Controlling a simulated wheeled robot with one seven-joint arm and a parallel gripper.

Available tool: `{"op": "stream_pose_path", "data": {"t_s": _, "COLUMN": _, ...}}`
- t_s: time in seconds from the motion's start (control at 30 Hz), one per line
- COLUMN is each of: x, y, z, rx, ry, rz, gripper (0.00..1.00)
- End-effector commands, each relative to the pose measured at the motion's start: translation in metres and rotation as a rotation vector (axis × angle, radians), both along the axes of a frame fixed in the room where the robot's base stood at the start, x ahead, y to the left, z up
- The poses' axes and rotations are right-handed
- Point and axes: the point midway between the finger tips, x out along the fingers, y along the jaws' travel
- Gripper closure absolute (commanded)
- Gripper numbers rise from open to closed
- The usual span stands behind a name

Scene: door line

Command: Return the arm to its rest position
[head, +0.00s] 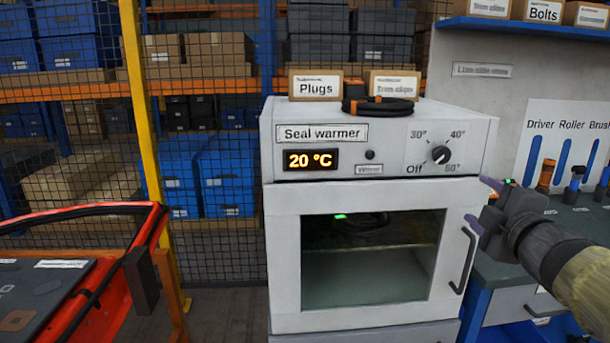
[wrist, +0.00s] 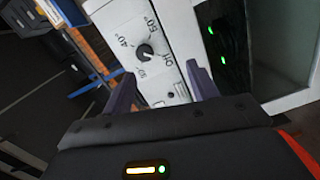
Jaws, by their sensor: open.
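My gripper (head: 478,203) is at the right in the head view, in front of the right edge of the seal warmer (head: 283,240). Its two purple fingers are apart with nothing between them. The wrist view also shows the open fingers (wrist: 160,88), with the warmer's control panel beyond them. The warmer's dial (head: 440,155) points near Off, and its display (head: 311,159) reads 20 °C. The warmer's glass door (head: 370,262) looks closed, with a dark coiled item dimly visible inside. The door handle (head: 465,262) is just below and left of my gripper.
Plugs (head: 317,87) and another labelled box stand on the warmer beside a black coil (head: 378,107). A workbench with a tool board (head: 570,140) is at the right. A red-framed cart (head: 150,225) is at the left, before a mesh fence with a yellow post (head: 140,100).

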Motion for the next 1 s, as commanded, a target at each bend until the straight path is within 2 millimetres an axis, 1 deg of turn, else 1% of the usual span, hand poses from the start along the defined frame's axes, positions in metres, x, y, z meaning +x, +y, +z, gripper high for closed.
{"op": "stream_pose_path", "data": {"t_s": 0.03, "x": 0.009, "y": 0.005, "z": -0.020, "rx": 0.088, "ry": 0.035, "rz": -0.029, "gripper": 0.41}}
{"op": "stream_pose_path", "data": {"t_s": 0.07, "x": 0.014, "y": 0.008, "z": -0.033, "rx": 0.147, "ry": 0.059, "rz": -0.054, "gripper": 0.41}}
{"op": "stream_pose_path", "data": {"t_s": 0.1, "x": 0.018, "y": 0.012, "z": -0.051, "rx": 0.229, "ry": 0.094, "rz": -0.090, "gripper": 0.41}}
{"op": "stream_pose_path", "data": {"t_s": 0.17, "x": 0.023, "y": 0.020, "z": -0.080, "rx": 0.349, "ry": 0.157, "rz": -0.147, "gripper": 0.41}}
{"op": "stream_pose_path", "data": {"t_s": 0.2, "x": 0.024, "y": 0.027, "z": -0.101, "rx": 0.426, "ry": 0.203, "rz": -0.187, "gripper": 0.41}}
{"op": "stream_pose_path", "data": {"t_s": 0.27, "x": 0.023, "y": 0.038, "z": -0.133, "rx": 0.538, "ry": 0.280, "rz": -0.250, "gripper": 0.41}}
{"op": "stream_pose_path", "data": {"t_s": 0.3, "x": 0.020, "y": 0.048, "z": -0.155, "rx": 0.607, "ry": 0.334, "rz": -0.293, "gripper": 0.41}}
{"op": "stream_pose_path", "data": {"t_s": 0.37, "x": 0.012, "y": 0.063, "z": -0.187, "rx": 0.709, "ry": 0.423, "rz": -0.362, "gripper": 0.41}}
{"op": "stream_pose_path", "data": {"t_s": 0.4, "x": 0.004, "y": 0.074, "z": -0.208, "rx": 0.769, "ry": 0.485, "rz": -0.410, "gripper": 0.41}}
{"op": "stream_pose_path", "data": {"t_s": 0.47, "x": -0.010, "y": 0.090, "z": -0.236, "rx": 0.849, "ry": 0.571, "rz": -0.479, "gripper": 0.41}}
{"op": "stream_pose_path", "data": {"t_s": 0.5, "x": -0.019, "y": 0.101, "z": -0.252, "rx": 0.893, "ry": 0.628, "rz": -0.525, "gripper": 0.41}}
{"op": "stream_pose_path", "data": {"t_s": 0.53, "x": -0.027, "y": 0.108, "z": -0.263, "rx": 0.923, "ry": 0.665, "rz": -0.557, "gripper": 0.41}}
{"op": "stream_pose_path", "data": {"t_s": 0.6, "x": -0.044, "y": 0.123, "z": -0.284, "rx": 0.979, "ry": 0.748, "rz": -0.625, "gripper": 0.41}}
{"op": "stream_pose_path", "data": {"t_s": 0.7, "x": -0.069, "y": 0.144, "z": -0.309, "rx": 1.041, "ry": 0.855, "rz": -0.714, "gripper": 0.41}}
{"op": "stream_pose_path", "data": {"t_s": 0.9, "x": -0.117, "y": 0.182, "z": -0.342, "rx": 1.125, "ry": 1.040, "rz": -0.880, "gripper": 0.41}}
{"op": "stream_pose_path", "data": {"t_s": 0.93, "x": -0.122, "y": 0.185, "z": -0.340, "rx": 1.132, "ry": 1.056, "rz": -0.896, "gripper": 0.41}}
{"op": "stream_pose_path", "data": {"t_s": 0.97, "x": -0.119, "y": 0.183, "z": -0.329, "rx": 1.133, "ry": 1.045, "rz": -0.892, "gripper": 0.41}}
{"op": "stream_pose_path", "data": {"t_s": 1.0, "x": -0.119, "y": 0.183, "z": -0.323, "rx": 1.132, "ry": 1.043, "rz": -0.890, "gripper": 0.41}}
